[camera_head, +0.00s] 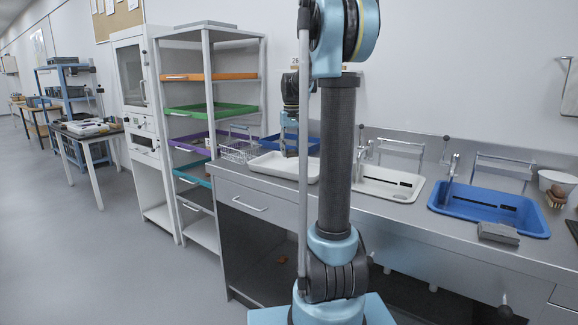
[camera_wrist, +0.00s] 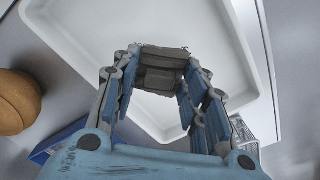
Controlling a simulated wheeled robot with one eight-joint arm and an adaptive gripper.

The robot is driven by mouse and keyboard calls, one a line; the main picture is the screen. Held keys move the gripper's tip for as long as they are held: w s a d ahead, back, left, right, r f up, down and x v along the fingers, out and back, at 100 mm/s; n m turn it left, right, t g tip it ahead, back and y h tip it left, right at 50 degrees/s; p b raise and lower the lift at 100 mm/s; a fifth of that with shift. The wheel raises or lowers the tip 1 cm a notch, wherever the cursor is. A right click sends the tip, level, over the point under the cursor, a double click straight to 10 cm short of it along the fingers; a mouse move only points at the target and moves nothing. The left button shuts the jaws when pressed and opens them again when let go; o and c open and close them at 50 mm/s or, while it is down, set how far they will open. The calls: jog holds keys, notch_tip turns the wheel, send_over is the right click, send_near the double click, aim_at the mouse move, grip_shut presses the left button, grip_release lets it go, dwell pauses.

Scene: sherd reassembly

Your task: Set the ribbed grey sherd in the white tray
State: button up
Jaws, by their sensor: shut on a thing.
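The ribbed grey sherd (camera_wrist: 162,80) is held between the fingertips of my gripper (camera_wrist: 163,62) in the wrist view, with a finger on each side. The white tray (camera_wrist: 92,32) lies beneath it, and the sherd appears within the tray's outline. I cannot tell whether the sherd touches the tray floor. In the head view, my gripper (camera_head: 289,148) points down at the white tray (camera_head: 262,166) on the steel counter. The sherd is too small and covered to make out there.
A wire basket (camera_head: 238,150) and a blue tray (camera_head: 312,146) stand close to the white tray. A white sink (camera_head: 372,189) and a blue basin (camera_head: 480,212) are to the right. A round brown object (camera_wrist: 17,102) shows at left in the wrist view.

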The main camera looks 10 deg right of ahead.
aim_at(291, 169)
jog(key=shift+f, duration=2.75)
jog(key=o, duration=1.1)
notch_tip(291, 169, up, 12)
jog(key=shift+s+r, duration=0.1)
